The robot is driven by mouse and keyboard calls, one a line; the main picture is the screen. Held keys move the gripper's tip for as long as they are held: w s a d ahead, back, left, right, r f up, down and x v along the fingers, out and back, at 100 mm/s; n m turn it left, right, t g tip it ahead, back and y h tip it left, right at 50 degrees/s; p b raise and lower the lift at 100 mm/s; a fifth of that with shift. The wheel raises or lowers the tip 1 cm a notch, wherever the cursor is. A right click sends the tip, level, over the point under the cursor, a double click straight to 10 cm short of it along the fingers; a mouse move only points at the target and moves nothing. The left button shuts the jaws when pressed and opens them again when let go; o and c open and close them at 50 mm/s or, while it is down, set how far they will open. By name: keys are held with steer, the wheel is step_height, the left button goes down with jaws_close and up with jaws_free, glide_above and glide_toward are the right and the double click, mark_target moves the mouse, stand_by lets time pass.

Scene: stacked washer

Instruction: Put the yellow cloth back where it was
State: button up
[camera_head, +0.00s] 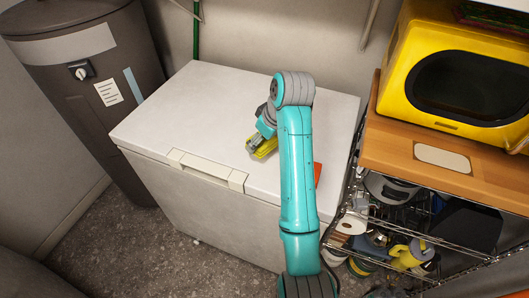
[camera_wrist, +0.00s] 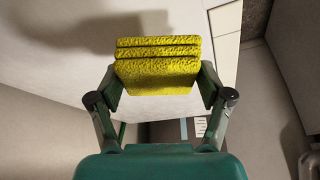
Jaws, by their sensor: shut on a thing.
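The yellow cloth (camera_wrist: 157,75) is a folded, textured stack of layers. My gripper (camera_wrist: 158,88) is shut on it, with a finger at each side of the cloth in the wrist view. In the head view the cloth (camera_head: 262,148) shows at the end of my gripper (camera_head: 261,143), over the white top of the chest freezer (camera_head: 185,118). I cannot tell whether the cloth touches the lid. An orange-red item (camera_head: 317,173) lies on the lid, partly hidden behind my arm.
A dark cylindrical tank (camera_head: 75,85) stands at the left. At the right, a yellow microwave (camera_head: 460,75) sits on a wooden board (camera_head: 440,160) above a wire rack (camera_head: 400,220) of mixed items. The freezer's left lid area is clear.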

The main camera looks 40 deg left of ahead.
mark_target(263, 161)
steer(key=shift+f, duration=3)
steer(key=shift+f, duration=0.1)
steer(key=o, duration=1)
steer(key=shift+o, duration=0.2)
